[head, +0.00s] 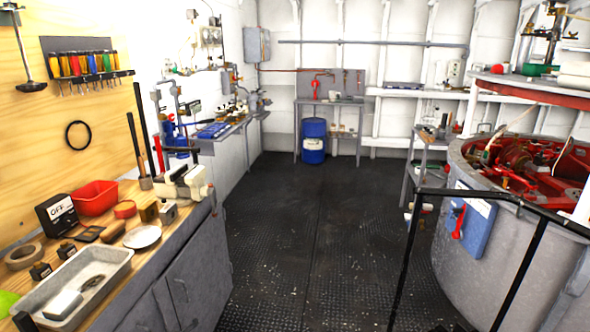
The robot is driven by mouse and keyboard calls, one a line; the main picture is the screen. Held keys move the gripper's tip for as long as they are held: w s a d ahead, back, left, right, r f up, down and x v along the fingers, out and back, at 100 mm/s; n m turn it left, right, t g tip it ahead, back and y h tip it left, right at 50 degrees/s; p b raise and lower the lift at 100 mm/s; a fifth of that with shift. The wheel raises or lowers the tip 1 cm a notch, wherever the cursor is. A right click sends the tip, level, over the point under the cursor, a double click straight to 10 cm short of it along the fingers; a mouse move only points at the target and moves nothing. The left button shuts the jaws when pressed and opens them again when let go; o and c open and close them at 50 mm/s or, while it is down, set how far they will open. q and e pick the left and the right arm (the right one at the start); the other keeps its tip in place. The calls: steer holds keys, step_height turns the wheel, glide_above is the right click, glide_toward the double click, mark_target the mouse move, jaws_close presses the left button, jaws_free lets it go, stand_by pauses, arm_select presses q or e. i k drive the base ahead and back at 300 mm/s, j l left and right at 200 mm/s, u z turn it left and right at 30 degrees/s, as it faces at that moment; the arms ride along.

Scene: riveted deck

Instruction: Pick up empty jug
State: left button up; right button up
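I cannot make out an empty jug for certain in the head view. A blue drum (313,143) with a white label stands on the floor at the far bench, upright. Small items on the far benches are too small to tell apart. Neither of my grippers is in view.
A wooden-topped workbench (183,207) on the left holds a red bin (95,198), a metal tray (107,270) and a vise (188,184). A black railing (470,194) and a large grey round housing (455,255) stand on the right. The dark deck (315,220) between is clear.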

mark_target(332, 94)
steer(key=i+z, duration=0.1)
steer(key=i, duration=0.85)
steer(key=i+z, duration=0.1)
steer(key=i, duration=0.85)
steer(key=i+j+z, duration=0.15)
steer(key=i, duration=0.8)
steer(key=i+j, duration=0.1)
steer(key=i, duration=4.2)
steer(key=i+j+z, duration=0.1)
steer(key=i+z, duration=0.3)
steer(key=i, duration=1.05)
steer(key=i+z, duration=0.3)
steer(key=i, duration=1.25)
